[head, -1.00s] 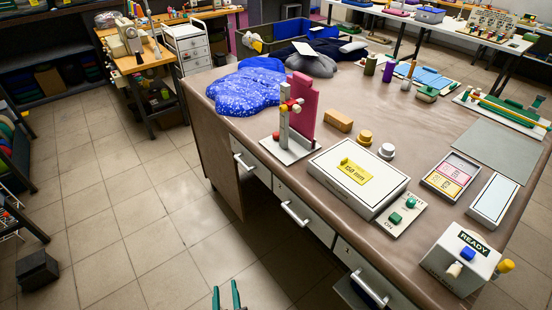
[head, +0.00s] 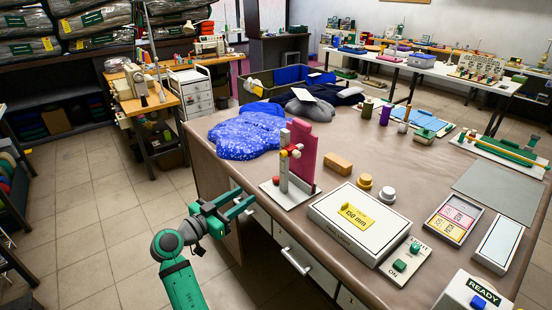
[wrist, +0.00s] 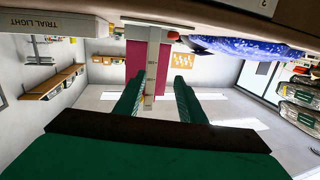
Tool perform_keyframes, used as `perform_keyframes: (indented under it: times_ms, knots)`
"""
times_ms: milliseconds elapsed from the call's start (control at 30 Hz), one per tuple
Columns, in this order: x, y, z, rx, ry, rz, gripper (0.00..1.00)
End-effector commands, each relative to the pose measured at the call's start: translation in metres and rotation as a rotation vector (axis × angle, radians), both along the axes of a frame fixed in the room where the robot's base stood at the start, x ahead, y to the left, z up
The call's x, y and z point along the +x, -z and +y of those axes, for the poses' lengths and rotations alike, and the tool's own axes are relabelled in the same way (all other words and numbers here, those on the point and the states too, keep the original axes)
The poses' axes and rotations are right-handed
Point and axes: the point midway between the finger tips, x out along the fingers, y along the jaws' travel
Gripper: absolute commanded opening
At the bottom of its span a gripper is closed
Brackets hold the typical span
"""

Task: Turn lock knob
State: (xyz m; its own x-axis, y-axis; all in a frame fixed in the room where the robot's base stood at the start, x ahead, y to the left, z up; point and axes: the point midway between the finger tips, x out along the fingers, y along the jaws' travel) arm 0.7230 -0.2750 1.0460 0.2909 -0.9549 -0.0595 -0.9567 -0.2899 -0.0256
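A grey upright post (head: 284,172) stands on a pale base plate (head: 291,193) near the table's left edge. A small knob (head: 291,151) with red, white and yellow parts sits on its upper part; I take it for the lock knob. A dark pink panel (head: 303,146) stands behind the post. My gripper (head: 246,203) is open and empty, left of the post and apart from it, beside the table edge. In the wrist view, the open gripper (wrist: 158,84) frames the post (wrist: 152,65) between its fingers, with the pink panel (wrist: 134,60) behind. The knob is not clear there.
A blue speckled bag (head: 245,134) lies behind the post. A white box marked 150 mm (head: 340,232), a wooden block (head: 339,164) and a switch plate (head: 405,262) lie to the right. Drawer handles (head: 295,261) stick out below the table edge. Floor (head: 110,210) at left is clear.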

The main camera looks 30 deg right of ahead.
Motion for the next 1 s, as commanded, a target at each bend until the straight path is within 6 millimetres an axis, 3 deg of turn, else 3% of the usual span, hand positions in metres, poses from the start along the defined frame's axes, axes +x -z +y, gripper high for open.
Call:
perform_keyframes:
  times_ms: [33,100,300,567,1000]
  knots:
    - [0.002,-0.025,-0.006,-0.007,0.044,-0.038,0.36]
    - [0.0,-0.052,-0.012,-0.013,0.103,-0.083,0.36]
    - [-0.007,-0.097,-0.021,-0.025,0.204,-0.166,0.36]
    - [-0.008,-0.105,-0.039,-0.027,0.226,-0.181,0.36]
    - [-0.002,-0.105,-0.112,-0.027,0.225,-0.181,0.36]
